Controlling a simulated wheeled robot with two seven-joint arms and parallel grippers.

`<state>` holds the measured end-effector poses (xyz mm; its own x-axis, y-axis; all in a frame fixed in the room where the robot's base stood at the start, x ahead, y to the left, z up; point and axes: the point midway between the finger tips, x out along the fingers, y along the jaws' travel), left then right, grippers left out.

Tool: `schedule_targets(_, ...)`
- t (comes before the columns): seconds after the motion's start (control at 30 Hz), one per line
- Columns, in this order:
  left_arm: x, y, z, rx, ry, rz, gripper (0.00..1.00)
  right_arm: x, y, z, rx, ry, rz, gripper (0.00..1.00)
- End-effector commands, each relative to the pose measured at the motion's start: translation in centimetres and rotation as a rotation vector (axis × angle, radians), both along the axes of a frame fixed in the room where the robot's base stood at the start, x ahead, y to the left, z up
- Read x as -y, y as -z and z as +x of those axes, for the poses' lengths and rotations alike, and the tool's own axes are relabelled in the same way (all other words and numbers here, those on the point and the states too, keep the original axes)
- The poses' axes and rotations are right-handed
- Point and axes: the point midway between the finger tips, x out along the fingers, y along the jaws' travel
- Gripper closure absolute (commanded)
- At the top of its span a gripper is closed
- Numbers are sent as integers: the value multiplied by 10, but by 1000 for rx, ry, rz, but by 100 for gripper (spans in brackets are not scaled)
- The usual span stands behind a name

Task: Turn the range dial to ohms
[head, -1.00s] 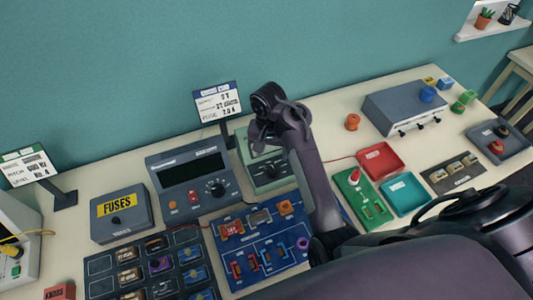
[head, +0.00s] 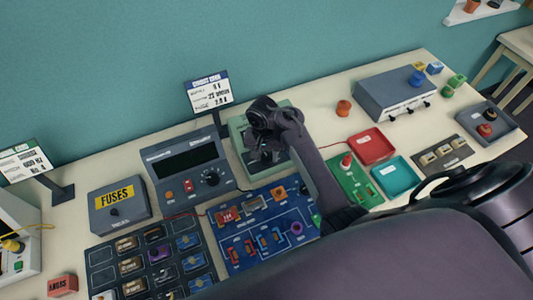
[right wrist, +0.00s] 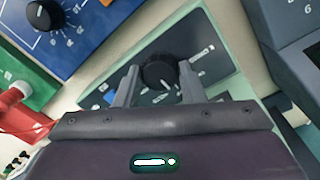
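A green-edged box (head: 238,138) with a dark panel stands right of the grey meter, mostly behind my right gripper (head: 266,148). In the right wrist view its black dial (right wrist: 158,72) lies between the two fingertips of my right gripper (right wrist: 158,68). The fingers are apart, one on each side of the dial, with a narrow gap showing; I cannot tell whether they touch it. The dial's markings are too small to read. The grey meter (head: 160,200) has a dark display and its own black dial (head: 210,178). My left gripper is not in view.
A blue board (head: 240,268) lies in front, with a green board (head: 368,195) to its right. Red (head: 391,150) and teal (head: 412,185) trays sit farther right. A fuse box (head: 135,215) and a sign (head: 208,92) stand nearby. My right arm covers the front right.

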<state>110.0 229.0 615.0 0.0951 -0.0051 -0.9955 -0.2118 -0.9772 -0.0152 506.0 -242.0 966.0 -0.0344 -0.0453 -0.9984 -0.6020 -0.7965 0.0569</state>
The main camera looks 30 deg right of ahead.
Motion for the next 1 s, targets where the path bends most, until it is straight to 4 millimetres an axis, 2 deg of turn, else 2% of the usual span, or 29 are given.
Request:
schedule_targets(0.03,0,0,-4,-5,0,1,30,0,0,0,0,0,0,70)
schedule_targets(0.17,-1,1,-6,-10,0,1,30,0,0,0,0,0,0,88)
schedule_targets(0.57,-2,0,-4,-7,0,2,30,0,0,0,1,-90,-1,88)
schedule_targets(1.0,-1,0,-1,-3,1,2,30,0,-1,-1,1,-409,0,88)
